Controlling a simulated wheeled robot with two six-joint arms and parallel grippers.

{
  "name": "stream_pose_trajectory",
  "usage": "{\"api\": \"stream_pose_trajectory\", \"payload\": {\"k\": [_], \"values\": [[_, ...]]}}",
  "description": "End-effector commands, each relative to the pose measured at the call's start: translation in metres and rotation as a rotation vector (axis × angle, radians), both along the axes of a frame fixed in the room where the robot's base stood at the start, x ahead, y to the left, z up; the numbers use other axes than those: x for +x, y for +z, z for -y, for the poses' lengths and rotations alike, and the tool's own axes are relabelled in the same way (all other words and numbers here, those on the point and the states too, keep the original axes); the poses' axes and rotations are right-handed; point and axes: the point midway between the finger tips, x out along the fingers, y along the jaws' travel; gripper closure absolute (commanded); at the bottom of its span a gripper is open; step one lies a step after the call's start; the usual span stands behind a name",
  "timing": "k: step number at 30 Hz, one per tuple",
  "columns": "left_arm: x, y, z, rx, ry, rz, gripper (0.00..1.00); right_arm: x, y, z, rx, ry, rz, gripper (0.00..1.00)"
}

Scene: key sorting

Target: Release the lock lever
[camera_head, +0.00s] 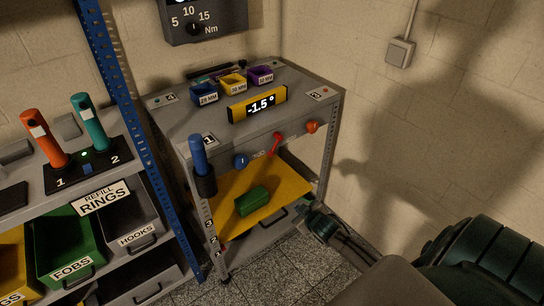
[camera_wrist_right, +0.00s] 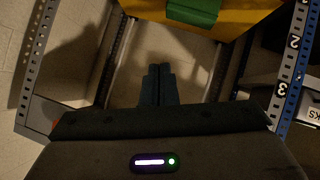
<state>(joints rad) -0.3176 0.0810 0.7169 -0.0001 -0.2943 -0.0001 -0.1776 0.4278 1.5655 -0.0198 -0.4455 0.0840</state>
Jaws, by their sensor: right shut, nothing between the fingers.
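A small red lever (camera_head: 274,144) sits on the front face of the grey cart (camera_head: 183,122), tilted, with its knob end up and to the right. It is likely the lock lever. A blue knob (camera_head: 241,160) is to its left and an orange knob (camera_head: 312,127) to its right. My right gripper (camera_head: 312,210) is beside the cart's right front, lower than the lever and apart from it. In the right wrist view its fingers (camera_wrist_right: 158,84) are together and empty. The lever is not visible in that view. My left gripper is not in view.
The cart's top holds a yellow display (camera_head: 257,104) reading -1.5° and small coloured bins. A yellow shelf (camera_head: 285,192) below carries a green block (camera_head: 252,200). A blue post (camera_head: 142,140) and a shelf rack with bins stand left. Floor (camera_head: 285,272) shows in front of the cart.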

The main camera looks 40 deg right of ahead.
Motion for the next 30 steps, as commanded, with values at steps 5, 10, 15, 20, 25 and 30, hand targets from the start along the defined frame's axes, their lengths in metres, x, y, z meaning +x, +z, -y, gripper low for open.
{"api": "stream_pose_trajectory", "payload": {"k": [5, 10, 15, 20, 25, 30], "values": [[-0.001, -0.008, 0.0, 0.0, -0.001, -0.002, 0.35, 0.041, 0.116, -0.014, -0.057, 0.08, 0.186, 1.0], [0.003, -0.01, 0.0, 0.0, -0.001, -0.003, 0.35, 0.051, 0.189, -0.033, -0.091, 0.136, 0.298, 1.0], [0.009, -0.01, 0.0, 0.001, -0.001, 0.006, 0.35, 0.052, 0.221, -0.042, -0.104, 0.16, 0.346, 1.0], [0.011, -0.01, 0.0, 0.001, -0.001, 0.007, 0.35, 0.052, 0.225, -0.043, -0.104, 0.163, 0.351, 1.0], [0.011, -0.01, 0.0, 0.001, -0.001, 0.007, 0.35, 0.052, 0.225, -0.043, -0.104, 0.163, 0.351, 1.0], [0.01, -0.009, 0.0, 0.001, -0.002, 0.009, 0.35, 0.058, 0.224, -0.043, -0.101, 0.162, 0.35, 1.0]]}}
